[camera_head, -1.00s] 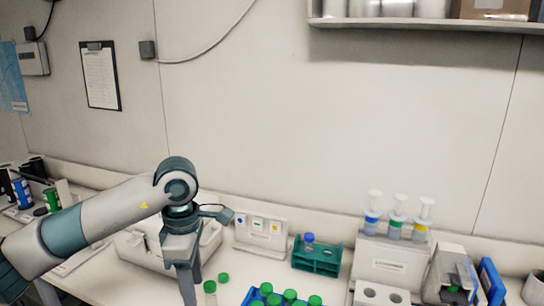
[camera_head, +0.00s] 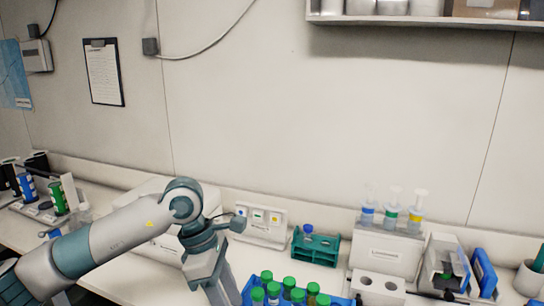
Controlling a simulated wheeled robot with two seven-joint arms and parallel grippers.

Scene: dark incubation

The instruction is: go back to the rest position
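My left arm comes in from the left, and its gripper (camera_head: 218,288) points down in the lower middle of the view. Its fingertips run to the bottom edge, and I cannot tell if they are open or shut. No object shows in it. It hangs just left of a blue rack (camera_head: 247,290) of green-capped tubes (camera_head: 290,282). My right gripper is not in view.
A teal rack (camera_head: 316,247) with a blue-capped vial stands behind the blue rack. A white stand with syringes (camera_head: 391,212) is to its right. A white box (camera_head: 150,245) lies behind my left arm. A shelf (camera_head: 425,22) hangs at the upper right.

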